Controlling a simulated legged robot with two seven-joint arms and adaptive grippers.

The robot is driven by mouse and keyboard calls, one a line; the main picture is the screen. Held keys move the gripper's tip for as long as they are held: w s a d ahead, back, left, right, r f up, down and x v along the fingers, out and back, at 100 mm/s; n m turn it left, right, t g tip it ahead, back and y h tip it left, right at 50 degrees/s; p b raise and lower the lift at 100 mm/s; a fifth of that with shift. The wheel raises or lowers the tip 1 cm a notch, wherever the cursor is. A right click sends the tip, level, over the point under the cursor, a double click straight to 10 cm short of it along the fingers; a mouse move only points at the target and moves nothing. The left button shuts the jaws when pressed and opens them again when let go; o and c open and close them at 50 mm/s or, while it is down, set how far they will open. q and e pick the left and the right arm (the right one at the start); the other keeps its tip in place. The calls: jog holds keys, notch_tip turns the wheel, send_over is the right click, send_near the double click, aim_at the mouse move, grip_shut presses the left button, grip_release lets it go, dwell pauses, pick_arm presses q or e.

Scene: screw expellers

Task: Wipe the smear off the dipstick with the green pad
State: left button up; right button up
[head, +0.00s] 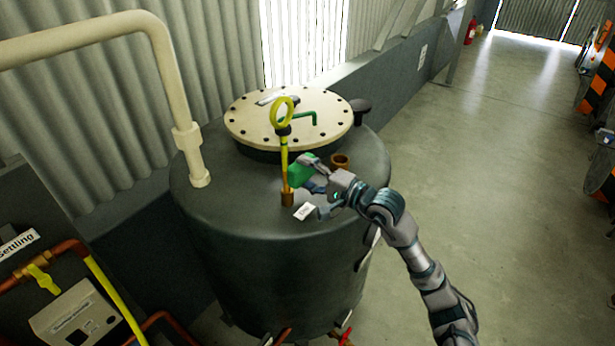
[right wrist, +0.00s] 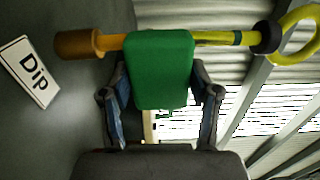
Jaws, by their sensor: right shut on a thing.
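The yellow dipstick (head: 284,158), with a ring handle on top, stands upright in a brass fitting (head: 287,197) on the dark tank's top. My right gripper (head: 311,178) is shut on the green pad (head: 300,168), to the right of the stick. In the right wrist view, the pad (right wrist: 160,68) sits between my fingers (right wrist: 160,105) and covers the middle of the dipstick (right wrist: 212,38). Pad and stick look touching or very close. The stick looks more orange near the fitting, and a dark band shows under the collar; I cannot tell whether either is the smear. My left gripper is out of view.
A white "Dip" label (head: 304,212) lies beside the fitting. A bolted cream lid (head: 240,122) with a green handle is behind the stick. A short brass pipe stub (head: 340,161) stands to the right. A thick cream pipe (head: 172,85) rises at left. Open floor lies right.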

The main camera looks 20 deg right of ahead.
aim_at(299, 166)
jog(key=shift+w+a+r+p, duration=0.1)
jog(key=shift+a+r+p, duration=0.15)
jog(key=shift+r, duration=0.25)
jog(key=shift+a+r+p, duration=0.1)
jog(key=shift+a+r, duration=0.1)
jog(key=shift+r, duration=0.3)
jog(key=shift+s+a+f, duration=0.1)
jog(key=shift+s+a, duration=0.8)
jog(key=shift+s, duration=0.05)
jog(key=shift+s+a, duration=0.15)
jog(key=shift+a, duration=0.15)
jog(key=shift+w+d+r, duration=0.7)
jog(key=shift+w+r, duration=0.05)
jog(key=shift+r, duration=0.25)
jog(key=shift+w+d+r+b, duration=0.1)
jog(key=shift+w+d+b, duration=0.25)
jog(key=shift+w+d, duration=0.35)
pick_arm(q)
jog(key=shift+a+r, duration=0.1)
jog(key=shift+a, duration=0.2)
pick_arm(e)
jog(key=shift+s, duration=0.1)
